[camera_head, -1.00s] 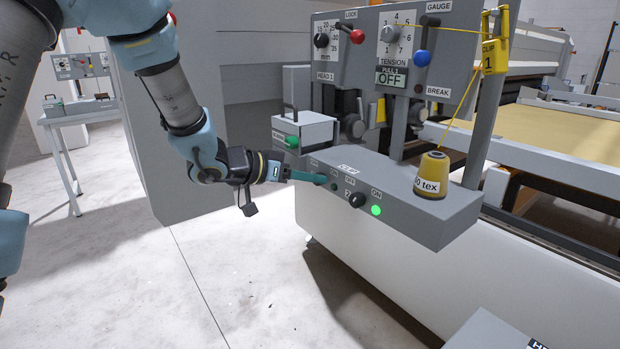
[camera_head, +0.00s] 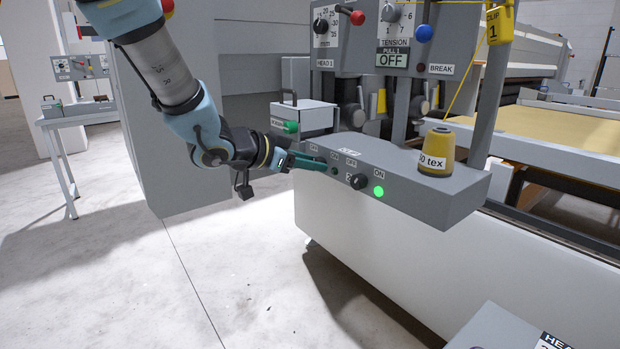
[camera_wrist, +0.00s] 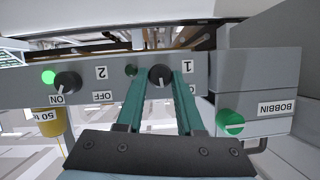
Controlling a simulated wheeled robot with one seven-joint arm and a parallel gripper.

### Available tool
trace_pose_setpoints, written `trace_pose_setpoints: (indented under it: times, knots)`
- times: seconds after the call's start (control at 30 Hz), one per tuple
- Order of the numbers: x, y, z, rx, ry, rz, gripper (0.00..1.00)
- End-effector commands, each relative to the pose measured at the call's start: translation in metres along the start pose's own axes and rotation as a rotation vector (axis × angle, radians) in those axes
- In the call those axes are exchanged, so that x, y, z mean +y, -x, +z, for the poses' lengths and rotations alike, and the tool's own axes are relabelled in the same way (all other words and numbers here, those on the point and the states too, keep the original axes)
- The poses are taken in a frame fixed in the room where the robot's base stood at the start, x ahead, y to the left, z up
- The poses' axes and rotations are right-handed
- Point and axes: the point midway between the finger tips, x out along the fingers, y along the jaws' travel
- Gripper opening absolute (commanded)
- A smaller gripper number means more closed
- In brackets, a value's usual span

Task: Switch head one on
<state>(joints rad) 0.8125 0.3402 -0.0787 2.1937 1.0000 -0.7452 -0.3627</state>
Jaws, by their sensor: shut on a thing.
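The grey switch box (camera_head: 430,205) carries two black rotary knobs marked 1 and 2. My gripper (camera_head: 322,163) is at the knob of head one. In the wrist view, upside down to the lettering, the knob marked 1 (camera_wrist: 160,76) sits between my teal fingers (camera_wrist: 161,80), shut on it. The small lamp beside it (camera_wrist: 130,70) is dark; it also shows dark in the head view (camera_head: 333,171). The knob's exact angle is hard to tell. Knob 2 (camera_head: 358,181) has its green lamp (camera_head: 379,191) lit, and its mark points towards ON.
A yellow thread cone (camera_head: 437,150) stands on the box under the yellow clip (camera_head: 500,22). Tension panels rise behind. The floor (camera_head: 150,280) at left is clear.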

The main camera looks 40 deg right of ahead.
Motion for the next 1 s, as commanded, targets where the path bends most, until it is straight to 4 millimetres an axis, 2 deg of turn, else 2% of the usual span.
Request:
trace_pose_setpoints:
  times: [0.03, 0.5, 1.0]
  knots:
    - [0.0029, -0.0033, 0.0074, 0.004, -0.045, -0.017, 0.00]
    - [0.0061, -0.0035, 0.0086, 0.003, -0.408, -0.169, 0.00]
    - [0.0063, -0.0019, 0.0043, 0.000, -0.585, -0.241, 0.00]
